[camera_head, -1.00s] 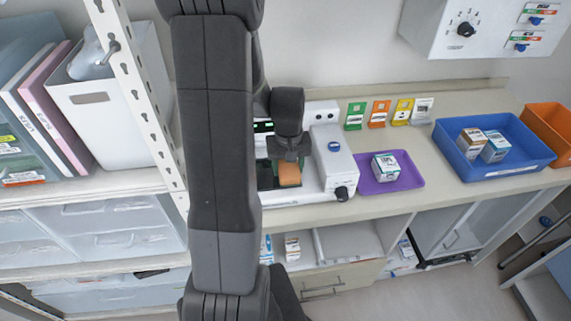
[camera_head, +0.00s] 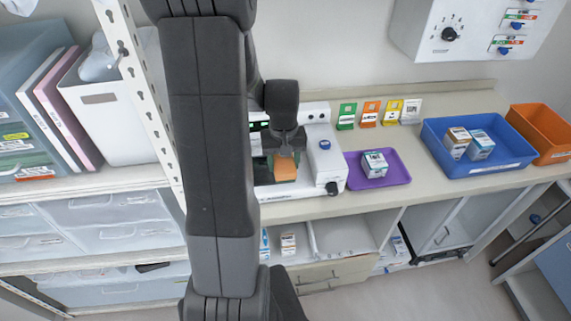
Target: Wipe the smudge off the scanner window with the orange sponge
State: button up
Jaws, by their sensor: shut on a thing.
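The orange sponge (camera_head: 285,169) is held in my gripper (camera_head: 284,154), which points down over the white scanner (camera_head: 326,168). The gripper is shut on the sponge. The sponge is at the scanner's dark green window (camera_head: 264,170); I cannot tell whether it touches the glass. My own arm covers the left part of the scanner and its window. No smudge can be made out in the part of the window that shows.
A purple tray (camera_head: 399,178) with a small box (camera_head: 375,164) is right of the scanner. Farther right are a blue bin (camera_head: 433,140) holding two boxes and an orange bin (camera_head: 540,124). Colored cards stand behind. A shelf upright (camera_head: 150,100) is left of my arm.

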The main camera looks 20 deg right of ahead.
aim_at(284, 161)
jog(key=shift+r+p, duration=0.9)
jog(key=shift+r, duration=0.65)
